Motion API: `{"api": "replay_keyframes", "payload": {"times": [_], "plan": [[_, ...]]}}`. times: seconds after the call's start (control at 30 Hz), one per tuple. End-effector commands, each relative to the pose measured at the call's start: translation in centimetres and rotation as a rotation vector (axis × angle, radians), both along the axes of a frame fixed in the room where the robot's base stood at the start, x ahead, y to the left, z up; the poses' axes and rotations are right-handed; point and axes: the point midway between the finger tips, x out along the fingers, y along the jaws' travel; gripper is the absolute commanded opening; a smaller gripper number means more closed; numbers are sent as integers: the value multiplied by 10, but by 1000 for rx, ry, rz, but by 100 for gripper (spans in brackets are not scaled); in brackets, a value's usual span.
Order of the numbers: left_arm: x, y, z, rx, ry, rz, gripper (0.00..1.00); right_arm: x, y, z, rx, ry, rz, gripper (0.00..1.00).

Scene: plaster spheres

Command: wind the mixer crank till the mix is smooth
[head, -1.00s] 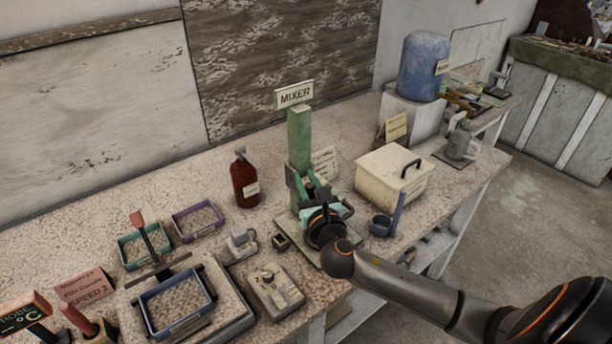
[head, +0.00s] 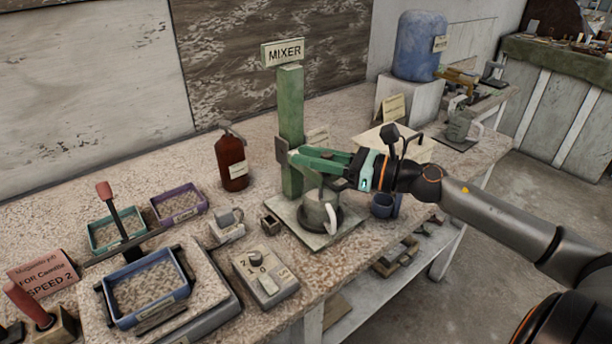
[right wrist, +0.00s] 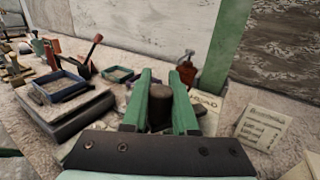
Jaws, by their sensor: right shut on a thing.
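The mixer's green post (head: 291,125) stands on the bench under a MIXER sign (head: 284,53). A grey-green pot (head: 316,209) with a pale handle sits on the base plate (head: 330,238) beside the post. My right gripper (head: 308,160) reaches in from the right above the pot, its green fingers close to the post. In the right wrist view the fingers are shut on a dark round crank knob (right wrist: 159,108). The rest of the crank is mostly hidden by the gripper. The inside of the pot and the mix are not visible. My left gripper is not in view.
A brown bottle (head: 231,162) stands left of the post. A control box with a dial (head: 266,280) and a blue tray (head: 150,318) on a scale-like block are at front left. A cream box (head: 375,139) and a blue mug (head: 384,206) are near my right arm.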

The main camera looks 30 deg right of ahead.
Motion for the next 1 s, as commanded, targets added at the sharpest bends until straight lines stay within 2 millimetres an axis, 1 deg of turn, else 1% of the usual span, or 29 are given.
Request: {"api": "replay_keyframes", "payload": {"times": [0.03, 0.2, 0.37, 0.5, 0.93, 0.97, 1.0], "plan": [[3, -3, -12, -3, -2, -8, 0, 0, -2, -7, 1, -3, 25, 0], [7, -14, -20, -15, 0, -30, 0, -4, -4, -4, 1, -4, 109, 0], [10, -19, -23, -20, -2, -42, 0, -6, -5, -1, 2, -2, 158, 0], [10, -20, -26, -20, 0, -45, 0, -7, -6, 0, 1, 0, 180, 0], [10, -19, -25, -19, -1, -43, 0, -7, -6, 1, 3, 0, 186, 0], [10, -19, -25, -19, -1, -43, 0, -7, -6, 1, 2, -1, 186, 29], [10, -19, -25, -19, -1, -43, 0, -7, -6, 1, 2, -1, 187, 33]]}}
